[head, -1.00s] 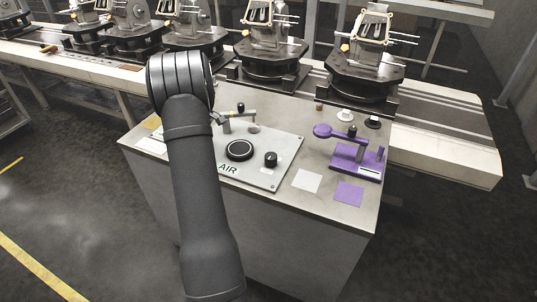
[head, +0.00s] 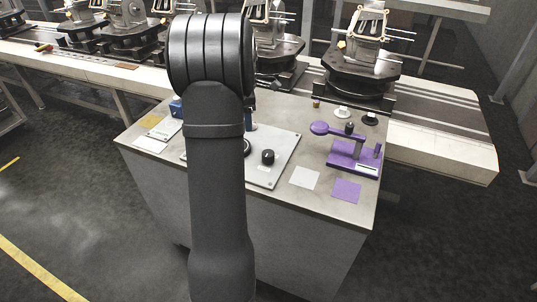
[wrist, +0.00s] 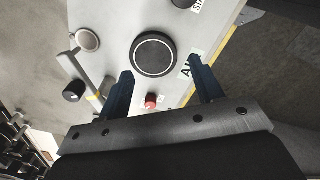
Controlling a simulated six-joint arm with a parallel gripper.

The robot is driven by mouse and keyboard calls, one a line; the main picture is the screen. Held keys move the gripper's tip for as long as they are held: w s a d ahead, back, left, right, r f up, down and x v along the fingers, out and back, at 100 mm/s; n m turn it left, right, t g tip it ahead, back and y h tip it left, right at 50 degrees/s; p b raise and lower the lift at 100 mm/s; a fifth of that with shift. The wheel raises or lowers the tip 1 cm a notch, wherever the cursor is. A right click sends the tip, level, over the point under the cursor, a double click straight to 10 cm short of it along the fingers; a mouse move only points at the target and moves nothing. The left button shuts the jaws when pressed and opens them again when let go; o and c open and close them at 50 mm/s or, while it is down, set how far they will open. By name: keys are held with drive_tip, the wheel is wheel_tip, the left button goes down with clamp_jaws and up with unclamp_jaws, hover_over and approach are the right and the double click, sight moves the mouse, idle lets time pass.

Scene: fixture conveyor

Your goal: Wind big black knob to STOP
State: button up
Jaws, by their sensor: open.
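The big black knob (wrist: 153,54) is a round dial with a pale ring, upper middle of the wrist view. In the head view only its right edge (head: 247,147) shows past my arm. It sits on a light grey panel (head: 286,150). My gripper (wrist: 161,68) is open and empty, its blue fingers pointing toward the big knob, one tip to each side and a little short of it in the picture. I see no contact. A smaller black knob (head: 268,157) stands to the right; the wrist view shows it cut off at the top (wrist: 184,3), beside a partly readable label.
A red button (wrist: 151,101) lies between the fingers in the picture. A lever with a black handle (wrist: 73,91) and a grey disc (wrist: 86,40) stand to the left. A purple fixture (head: 352,157) stands right of the panel. The conveyor (head: 440,140) runs behind.

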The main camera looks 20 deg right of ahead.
wheel_tip(320, 180, up, 5)
drive_tip(key=n, duration=0.2)
hover_over(268, 153)
wheel_tip(268, 153, down, 18)
drive_tip(key=shift+d+r, duration=0.1)
drive_tip(key=shift+r, duration=0.05)
drive_tip(key=c, duration=1)
